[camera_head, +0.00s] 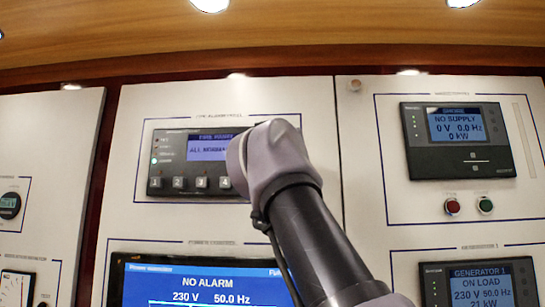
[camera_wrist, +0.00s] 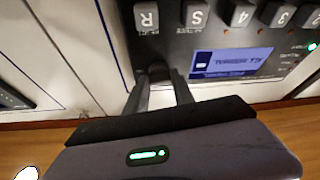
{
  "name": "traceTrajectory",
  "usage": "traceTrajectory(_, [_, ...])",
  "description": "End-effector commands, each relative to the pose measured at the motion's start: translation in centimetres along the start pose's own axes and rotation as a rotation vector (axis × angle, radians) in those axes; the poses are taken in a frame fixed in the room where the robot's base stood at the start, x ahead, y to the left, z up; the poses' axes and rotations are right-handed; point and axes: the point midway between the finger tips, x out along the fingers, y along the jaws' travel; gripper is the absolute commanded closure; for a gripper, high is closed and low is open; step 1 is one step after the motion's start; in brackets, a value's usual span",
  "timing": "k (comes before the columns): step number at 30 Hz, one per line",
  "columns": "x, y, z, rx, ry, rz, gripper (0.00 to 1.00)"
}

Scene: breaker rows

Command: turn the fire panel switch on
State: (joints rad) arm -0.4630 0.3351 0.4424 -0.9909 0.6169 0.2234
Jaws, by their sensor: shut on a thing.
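The fire panel (camera_head: 168,142) is a dark unit on the white wall board in the head view. Its blue screen reads "ALL NORMAL" and a row of numbered buttons runs below. My arm hides its right end. In the wrist view, the fire panel (camera_wrist: 215,66) appears upside down, with its screen, buttons marked R and S, and several numbered ones. My gripper (camera_wrist: 159,76) is at the panel's end beside the screen, its two fingers shut on a small dark switch (camera_wrist: 158,69). The switch is mostly hidden between the fingers, so its setting cannot be read.
To the right, a supply unit (camera_head: 458,163) reads "NO SUPPLY", with a red button (camera_head: 452,206) and a green button (camera_head: 485,204) below. A lower screen (camera_head: 205,283) reads "NO ALARM". A generator unit (camera_head: 480,287) reads "ON LOAD". A wooden trim (camera_head: 300,62) runs above the boards.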

Motion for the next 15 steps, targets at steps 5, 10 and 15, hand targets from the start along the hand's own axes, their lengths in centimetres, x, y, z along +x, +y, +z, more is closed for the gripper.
traceTrajectory(5, [0.05,-0.18,0.01,0.093,0.0,0.038,1.0])
traceTrajectory(10, [0.06,-0.2,-0.04,0.153,0.0,0.063,1.0])
traceTrajectory(15, [0.02,-0.19,-0.14,0.186,0.002,0.076,1.0])
